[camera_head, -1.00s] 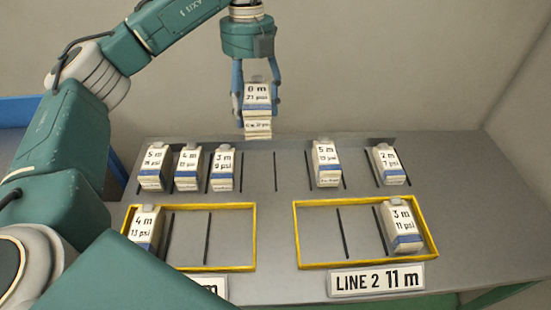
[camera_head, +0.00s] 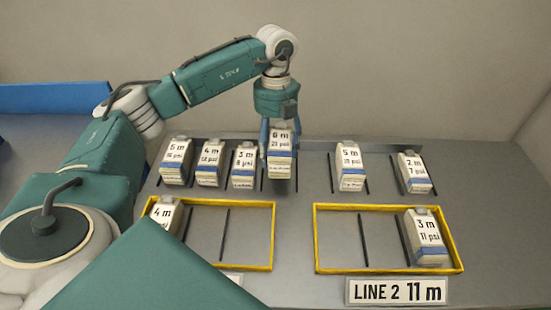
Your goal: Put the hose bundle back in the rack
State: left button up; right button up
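The hose bundle labelled 6 m (camera_head: 281,160) is a white block with a blue band. My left gripper (camera_head: 281,130) is shut on it and holds it in the rack row, just right of the 3 m bundle. Whether it rests on the rack floor I cannot tell. The rack (camera_head: 310,175) is the back row of slots split by dark dividers. It also holds the bundles 5 m (camera_head: 175,160), 4 m (camera_head: 210,160), 3 m (camera_head: 243,165), another 5 m (camera_head: 349,165) and 2 m (camera_head: 413,172). My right gripper is not in view.
Two yellow-framed trays lie in front. The left tray (camera_head: 272,236) holds a 4 m bundle (camera_head: 165,217). The right tray (camera_head: 316,238) holds a 3 m bundle (camera_head: 427,238) above a sign (camera_head: 397,291) reading LINE 2 11 m. A slot right of the held bundle is empty.

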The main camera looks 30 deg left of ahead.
pick_arm(q)
notch_tip(320, 180, down, 3)
jog(key=shift+f, duration=0.6)
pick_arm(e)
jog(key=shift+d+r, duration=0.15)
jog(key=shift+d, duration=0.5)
pick_arm(q)
jog(key=shift+f, duration=0.1)
jog(key=o, duration=1.7)
jog(key=shift+c, duration=0.2)
jog(key=r+p, duration=0.3)
jog(key=r, duration=0.1)
jog(key=r+p, duration=0.3)
jog(key=r, duration=0.1)
jog(key=w+r+p, duration=0.1)
jog(key=r+p, duration=0.2)
jog(key=r, duration=0.1)
jog(key=shift+a+r, duration=0.15)
jog(key=shift+a, duration=0.2)
jog(key=shift+w, duration=0.1)
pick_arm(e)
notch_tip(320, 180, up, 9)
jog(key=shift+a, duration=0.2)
